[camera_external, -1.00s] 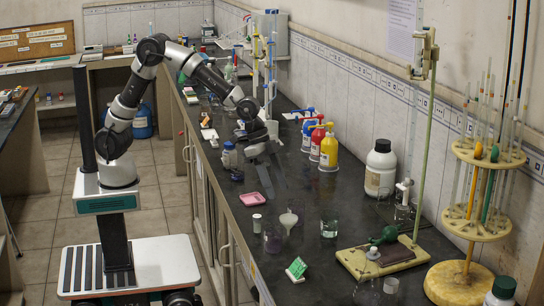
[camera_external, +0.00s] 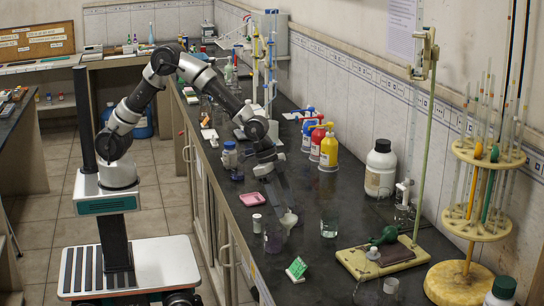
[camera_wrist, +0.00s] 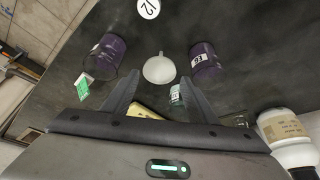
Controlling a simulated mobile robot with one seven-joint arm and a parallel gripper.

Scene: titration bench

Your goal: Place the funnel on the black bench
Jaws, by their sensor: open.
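The white funnel (camera_external: 289,220) stands over the black bench (camera_external: 352,208), just beyond the end of my gripper (camera_external: 281,203). I cannot tell what its lower end rests on. In the wrist view the funnel (camera_wrist: 159,69) lies ahead of the fingertips, about midway between them. My gripper (camera_wrist: 159,80) is open, with its two dark fingers spread apart and nothing held between them. In the external view the fingers are dark against the bench and partly blurred.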

